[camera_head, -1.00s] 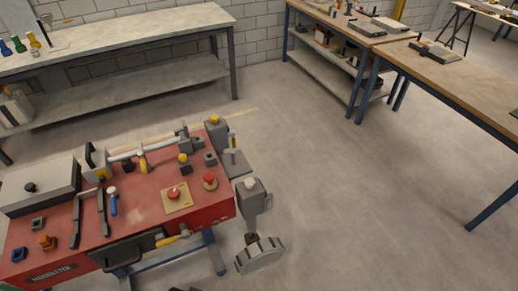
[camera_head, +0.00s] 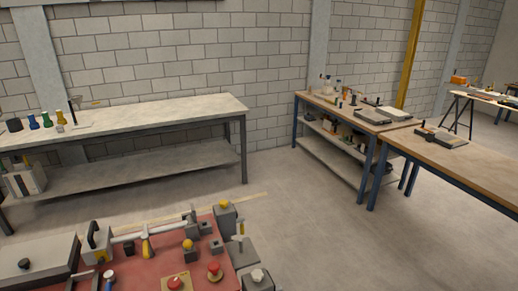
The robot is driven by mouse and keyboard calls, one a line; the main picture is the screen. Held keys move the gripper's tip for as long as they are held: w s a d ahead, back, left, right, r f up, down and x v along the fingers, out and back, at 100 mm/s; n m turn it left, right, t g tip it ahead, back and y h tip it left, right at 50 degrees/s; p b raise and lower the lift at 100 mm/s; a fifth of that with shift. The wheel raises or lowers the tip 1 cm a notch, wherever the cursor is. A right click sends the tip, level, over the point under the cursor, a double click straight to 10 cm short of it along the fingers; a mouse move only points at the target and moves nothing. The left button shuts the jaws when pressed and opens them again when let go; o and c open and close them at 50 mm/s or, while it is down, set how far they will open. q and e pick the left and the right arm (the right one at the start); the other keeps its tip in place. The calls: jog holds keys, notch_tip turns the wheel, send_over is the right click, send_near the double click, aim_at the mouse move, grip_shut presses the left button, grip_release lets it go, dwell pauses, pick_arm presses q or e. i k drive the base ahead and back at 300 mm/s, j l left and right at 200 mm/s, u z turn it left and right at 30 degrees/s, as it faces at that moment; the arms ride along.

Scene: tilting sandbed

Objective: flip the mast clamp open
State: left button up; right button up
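The red-topped machine (camera_head: 140,273) is at the lower left of the head view, cut off by the bottom edge. A silver tube (camera_head: 160,231), which looks like the mast, lies across its far side. A yellow piece (camera_head: 147,246) sits at the tube and may be the mast clamp. It looks upright, but I cannot tell whether it is open or shut. Neither of my grippers is in view.
Red knobs (camera_head: 215,268) and grey blocks with yellow caps (camera_head: 225,212) stand on the machine's right part. A long grey bench (camera_head: 190,106) runs behind it. Wooden benches (camera_head: 470,165) stand at the right. The floor (camera_head: 320,220) between is clear.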

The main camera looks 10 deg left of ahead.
aim_at(145, 238)
jog(key=l+u, duration=0.1)
jog(key=u, duration=0.25)
jog(key=i+l+u, duration=0.1)
jog(key=u, duration=0.3)
jog(key=l+u, duration=0.15)
jog(key=u, duration=0.2)
